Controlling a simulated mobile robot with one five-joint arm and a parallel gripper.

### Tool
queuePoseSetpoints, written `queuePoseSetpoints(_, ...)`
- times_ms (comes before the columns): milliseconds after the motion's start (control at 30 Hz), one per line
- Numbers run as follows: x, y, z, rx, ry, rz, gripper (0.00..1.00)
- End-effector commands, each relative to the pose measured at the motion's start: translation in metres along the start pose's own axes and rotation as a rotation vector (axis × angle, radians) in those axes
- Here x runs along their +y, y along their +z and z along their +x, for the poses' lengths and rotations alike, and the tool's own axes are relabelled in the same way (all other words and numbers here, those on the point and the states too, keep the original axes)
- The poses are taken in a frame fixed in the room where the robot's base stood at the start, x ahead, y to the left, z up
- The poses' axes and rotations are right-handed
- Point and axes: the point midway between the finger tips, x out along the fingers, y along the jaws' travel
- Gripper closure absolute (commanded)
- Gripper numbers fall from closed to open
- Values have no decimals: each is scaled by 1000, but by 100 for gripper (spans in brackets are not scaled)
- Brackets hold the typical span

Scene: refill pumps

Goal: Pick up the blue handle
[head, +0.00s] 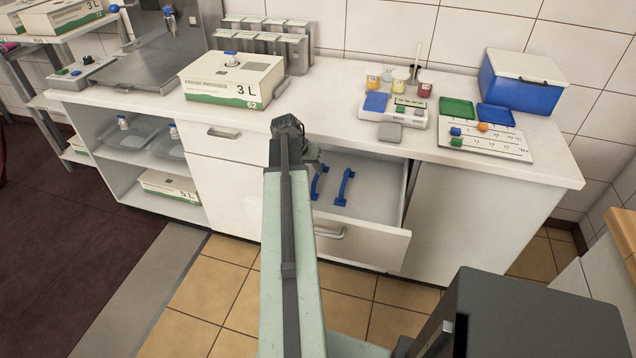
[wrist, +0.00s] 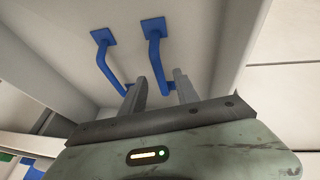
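Two blue handles lie in the open drawer, a left one (head: 318,184) and a right one (head: 344,187). In the wrist view each has a square end plate, the left handle (wrist: 108,62) and the right handle (wrist: 155,52). My gripper (wrist: 160,78) is open there, its two grey fingers apart. The lower end of the right handle shows in the gap between the fingers; whether they touch it I cannot tell. The left handle's lower end is by the left finger. In the head view my arm mostly hides the gripper.
The open drawer (head: 375,190) has walls around the handles and a grey front pull. Tiled floor lies in front.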

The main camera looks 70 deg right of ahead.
Motion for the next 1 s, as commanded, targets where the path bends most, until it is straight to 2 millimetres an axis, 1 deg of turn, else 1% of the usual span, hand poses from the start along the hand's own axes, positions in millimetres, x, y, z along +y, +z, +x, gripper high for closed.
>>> queuePoseSetpoints(33,1,1,9,-1,1,3,63)
queuePoseSetpoints(133,4,-1,8,-1,2,5,63)
queuePoseSetpoints(233,4,1,18,-2,3,7,63)
queuePoseSetpoints(400,3,5,48,-3,4,7,63)
queuePoseSetpoints(500,4,4,62,-3,4,8,63)
queuePoseSetpoints(733,6,2,59,-3,4,8,63)
queuePoseSetpoints(767,6,2,59,-3,4,8,69)
queuePoseSetpoints(800,6,2,59,-3,4,8,80)
queuePoseSetpoints(867,6,2,59,-3,4,8,96)
queuePoseSetpoints(900,6,2,59,-3,4,8,100)
queuePoseSetpoints(1000,6,2,59,-3,4,8,100)
